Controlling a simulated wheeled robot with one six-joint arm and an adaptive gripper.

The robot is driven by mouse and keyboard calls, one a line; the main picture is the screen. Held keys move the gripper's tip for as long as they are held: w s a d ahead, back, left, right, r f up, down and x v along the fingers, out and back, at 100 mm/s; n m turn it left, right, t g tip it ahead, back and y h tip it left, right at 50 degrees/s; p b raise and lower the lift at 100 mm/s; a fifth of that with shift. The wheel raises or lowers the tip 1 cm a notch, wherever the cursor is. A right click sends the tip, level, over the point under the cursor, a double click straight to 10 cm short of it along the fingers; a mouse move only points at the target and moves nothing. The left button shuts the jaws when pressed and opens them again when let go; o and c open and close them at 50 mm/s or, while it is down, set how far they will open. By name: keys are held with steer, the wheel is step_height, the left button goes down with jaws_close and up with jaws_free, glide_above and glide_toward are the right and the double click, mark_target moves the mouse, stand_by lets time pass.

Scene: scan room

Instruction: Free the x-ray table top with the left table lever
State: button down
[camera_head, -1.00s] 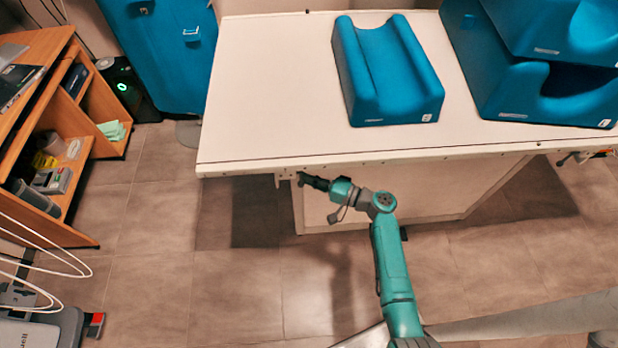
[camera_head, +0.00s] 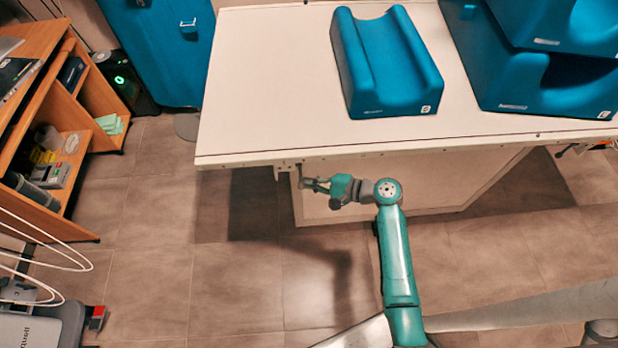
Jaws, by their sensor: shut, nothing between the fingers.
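The white x-ray table top (camera_head: 260,90) fills the upper middle of the view, with blue cushions on it. The left table lever's small pale bracket (camera_head: 284,169) hangs under its front edge, near the left end. My gripper (camera_head: 304,183) is shut and empty, just right of and below this bracket, close under the edge. It points left, and whether it touches the lever I cannot tell. The lever itself is small and partly hidden by the gripper. A second lever (camera_head: 572,150) shows under the right end of the edge.
A grooved blue cushion (camera_head: 385,65) and stacked blue cushions (camera_head: 545,75) lie on the top. The table's pale base (camera_head: 430,185) stands behind my arm. A wooden shelf (camera_head: 85,130) and white cables (camera_head: 45,255) are at the left. The tiled floor (camera_head: 190,270) between is clear.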

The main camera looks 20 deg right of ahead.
mark_target(303, 187)
steer(key=shift+s+a+r+m+g, duration=0.2)
steer(key=shift+s+r+m+g, duration=0.25)
steer(key=shift+s+m, duration=0.1)
steer(key=shift+s+a+r+m+g, duration=0.15)
steer(key=shift+s+r+m+g, duration=0.3)
steer(key=shift+s+m, duration=0.1)
